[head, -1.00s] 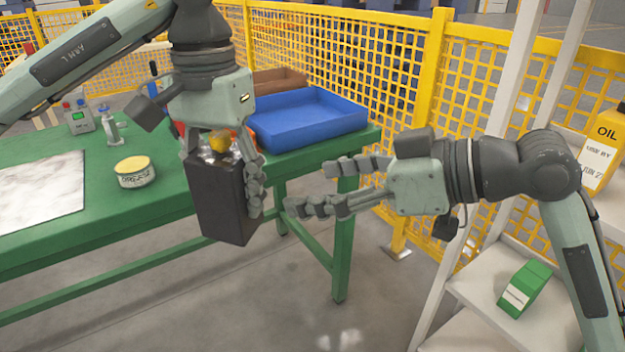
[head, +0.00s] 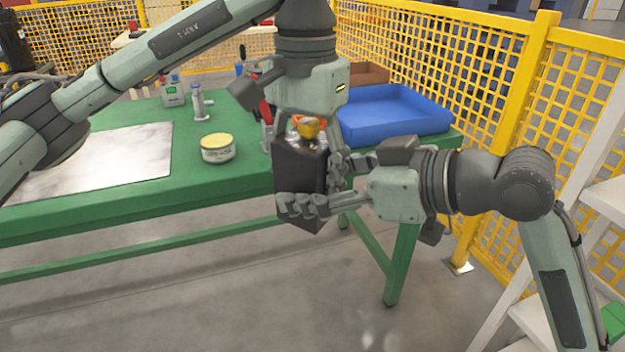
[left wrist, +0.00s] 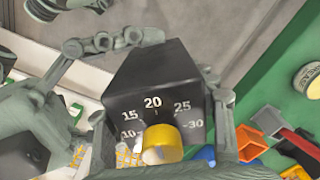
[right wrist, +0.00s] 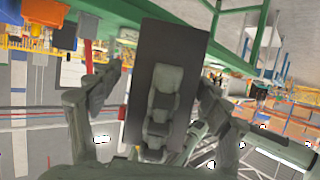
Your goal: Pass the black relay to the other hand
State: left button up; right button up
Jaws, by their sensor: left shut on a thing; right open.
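The black relay (head: 299,170) is a dark box with a yellow knob and a numbered dial, clear in the left wrist view (left wrist: 155,75). My left gripper (head: 308,150) is shut on it from above and holds it in the air in front of the table's front edge. My right gripper (head: 325,180) is open, with its fingers on either side of the relay's lower part. In the right wrist view the relay (right wrist: 168,50) stands between the open fingers (right wrist: 160,95). I cannot tell whether those fingers touch it.
The green table (head: 235,180) holds a blue tray (head: 395,118), a brown bin (head: 368,73), a round tin (head: 217,149) and a pale sheet (head: 100,160). A yellow mesh fence (head: 460,75) stands behind.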

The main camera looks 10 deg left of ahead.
jog(key=shift+w+a+f, duration=0.1)
jog(key=shift+a+f, duration=0.05)
jog(key=shift+a, duration=0.2)
jog(key=shift+c, duration=0.3)
jog(key=shift+w+d, duration=0.1)
jog(key=c, duration=1.4)
pick_arm(q)
jog(key=o, duration=1.5)
pick_arm(e)
jog(key=shift+c, duration=0.4)
